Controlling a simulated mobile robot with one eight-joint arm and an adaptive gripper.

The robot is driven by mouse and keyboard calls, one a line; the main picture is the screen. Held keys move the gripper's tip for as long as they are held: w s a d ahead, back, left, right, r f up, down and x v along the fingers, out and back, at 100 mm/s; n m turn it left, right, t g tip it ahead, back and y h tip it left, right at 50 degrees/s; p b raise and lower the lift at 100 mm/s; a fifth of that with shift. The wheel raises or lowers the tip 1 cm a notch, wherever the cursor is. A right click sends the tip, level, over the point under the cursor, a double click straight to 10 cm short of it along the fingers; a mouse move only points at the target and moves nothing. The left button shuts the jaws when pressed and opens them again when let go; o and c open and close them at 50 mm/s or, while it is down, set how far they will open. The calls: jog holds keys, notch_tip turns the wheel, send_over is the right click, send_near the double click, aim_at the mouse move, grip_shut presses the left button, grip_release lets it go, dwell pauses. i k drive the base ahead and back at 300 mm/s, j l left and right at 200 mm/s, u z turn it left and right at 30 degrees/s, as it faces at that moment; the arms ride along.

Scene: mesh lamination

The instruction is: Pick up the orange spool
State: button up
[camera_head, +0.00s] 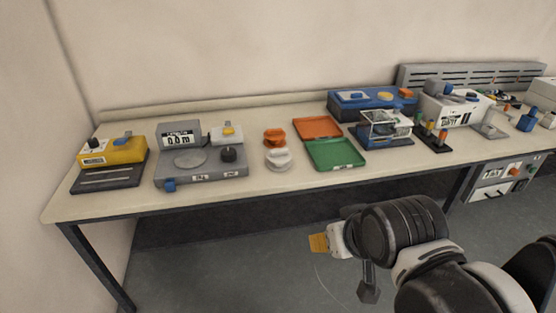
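The orange spool (274,137) stands on the workbench in the head view, a little left of the middle. A white spool (278,159) stands just in front of it, close by. My gripper end (334,241) is in front of the bench over the floor, well apart from the orange spool, below and to its right in the picture. A small yellow-orange piece shows at its tip; I cannot tell if it is part of the gripper. The fingers are not clear, so I cannot tell open from shut.
Left of the spools are a grey device with a display (200,165) and a yellow device (112,153). Right are an orange tray (318,127), a green tray (334,154) and a blue device (372,100). A bare bench strip (262,180) lies before the white spool.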

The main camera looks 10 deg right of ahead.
aim_at(273, 137)
jog(key=i+j, duration=0.95)
jog(key=j, duration=0.2)
jog(key=i+l+z, duration=0.05)
